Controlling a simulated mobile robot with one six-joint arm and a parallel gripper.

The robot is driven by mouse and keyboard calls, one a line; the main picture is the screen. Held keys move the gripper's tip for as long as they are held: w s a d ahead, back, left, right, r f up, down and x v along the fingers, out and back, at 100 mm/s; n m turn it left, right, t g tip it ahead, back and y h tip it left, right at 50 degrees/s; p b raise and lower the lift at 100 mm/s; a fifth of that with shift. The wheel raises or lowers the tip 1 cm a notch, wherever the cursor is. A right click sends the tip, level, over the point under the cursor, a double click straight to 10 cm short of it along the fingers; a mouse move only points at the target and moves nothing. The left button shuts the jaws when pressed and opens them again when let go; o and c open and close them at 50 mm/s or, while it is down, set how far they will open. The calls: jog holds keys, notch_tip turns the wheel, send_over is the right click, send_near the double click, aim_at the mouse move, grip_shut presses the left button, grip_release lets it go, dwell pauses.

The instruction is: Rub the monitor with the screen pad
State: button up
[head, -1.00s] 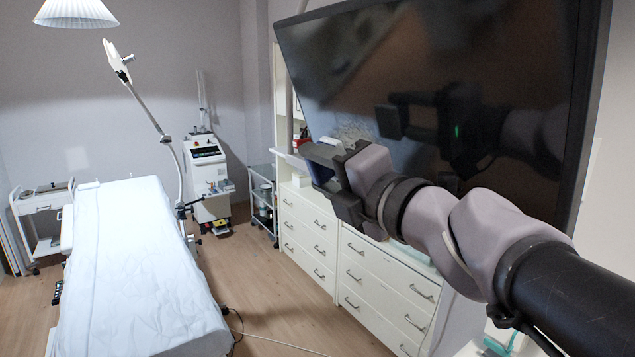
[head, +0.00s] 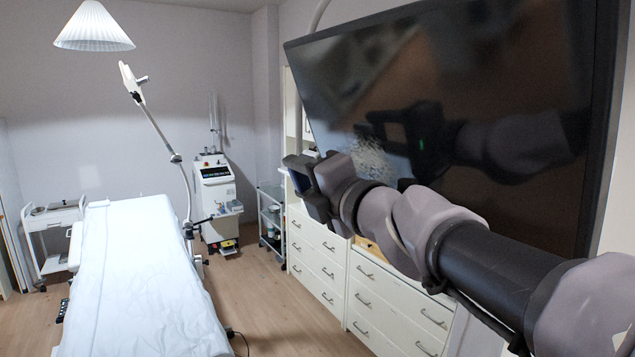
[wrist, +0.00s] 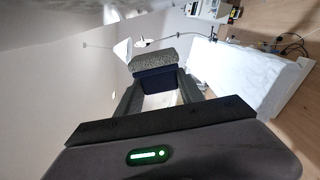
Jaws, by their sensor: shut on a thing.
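The monitor (head: 540,60) is a large dark glossy screen at the upper right of the head view. A pale speckled patch (head: 375,160) shows on its lower left part, and my arm is reflected in the glass. My gripper (head: 300,180) is beside the monitor's lower left edge, left of the patch, and looks apart from the screen. In the wrist view, my gripper (wrist: 158,88) is shut on the screen pad (wrist: 155,80), a dark blue block with a grey speckled face pointing away from the palm. In the head view the pad is mostly hidden by the fingers.
A couch with a white sheet (head: 140,270) stands at the left. White drawers (head: 320,265) are below the monitor. A white machine (head: 217,195), a trolley (head: 52,225) and a hanging lamp (head: 95,28) are further back. The floor between couch and drawers is mostly clear.

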jog(key=shift+r+p, duration=0.6)
jog(key=shift+r, duration=0.3)
jog(key=shift+a+r, duration=0.15)
jog(key=shift+a, duration=0.05)
jog(key=f+p+v, duration=0.1)
jog(key=p+v, duration=0.1)
jog(key=v, duration=1.2)
jog(key=shift+d, duration=0.2)
jog(key=shift+s, duration=0.2)
jog(key=s+a+f+b, duration=0.3)
jog(key=s+a+b, duration=0.1)
jog(key=a, duration=0.2)
jog(key=shift+s, duration=0.25)
